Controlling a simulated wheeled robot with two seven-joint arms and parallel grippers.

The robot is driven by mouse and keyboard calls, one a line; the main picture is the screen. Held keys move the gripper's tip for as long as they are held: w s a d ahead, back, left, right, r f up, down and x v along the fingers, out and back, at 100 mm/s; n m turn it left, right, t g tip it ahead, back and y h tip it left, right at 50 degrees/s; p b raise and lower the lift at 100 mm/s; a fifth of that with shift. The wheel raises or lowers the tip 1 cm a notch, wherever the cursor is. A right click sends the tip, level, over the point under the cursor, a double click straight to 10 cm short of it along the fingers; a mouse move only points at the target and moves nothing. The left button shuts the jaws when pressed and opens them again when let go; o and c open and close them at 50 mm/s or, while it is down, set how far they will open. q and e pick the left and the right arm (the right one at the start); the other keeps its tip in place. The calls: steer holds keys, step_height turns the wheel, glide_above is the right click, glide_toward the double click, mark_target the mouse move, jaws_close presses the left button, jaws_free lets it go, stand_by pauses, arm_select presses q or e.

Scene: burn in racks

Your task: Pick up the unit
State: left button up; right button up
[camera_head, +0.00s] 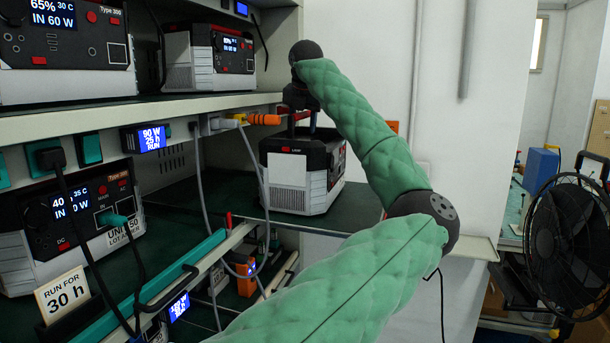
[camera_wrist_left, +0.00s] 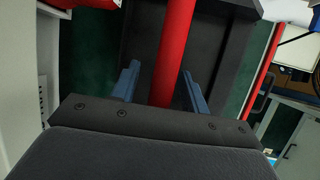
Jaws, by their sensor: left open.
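The unit is a white and black power box (camera_head: 300,180) with a red carry handle, standing upright at the right end of the middle shelf. My left arm, in a green quilted sleeve, reaches over to it, and my left gripper (camera_head: 300,112) points down at the top of the unit. In the left wrist view the blue fingers of the left gripper (camera_wrist_left: 160,88) are apart, one on each side of the red handle (camera_wrist_left: 174,50). Whether a finger touches the handle I cannot tell. My right gripper is in neither view.
The middle shelf (camera_head: 180,212) holds another unit (camera_head: 75,225) at left, with cables and a "RUN FOR 30 h" card (camera_head: 66,293). More units stand on the upper shelf (camera_head: 150,108). An orange plug (camera_head: 264,119) sticks out beside the gripper. A black fan (camera_head: 570,235) stands at right.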

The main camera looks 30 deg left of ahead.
arm_select(q)
steer(key=shift+f+b, duration=0.2)
steer(key=shift+b, duration=0.2)
stand_by(0.5)
jaws_close()
stand_by(1.2)
steer(key=shift+r, duration=0.2)
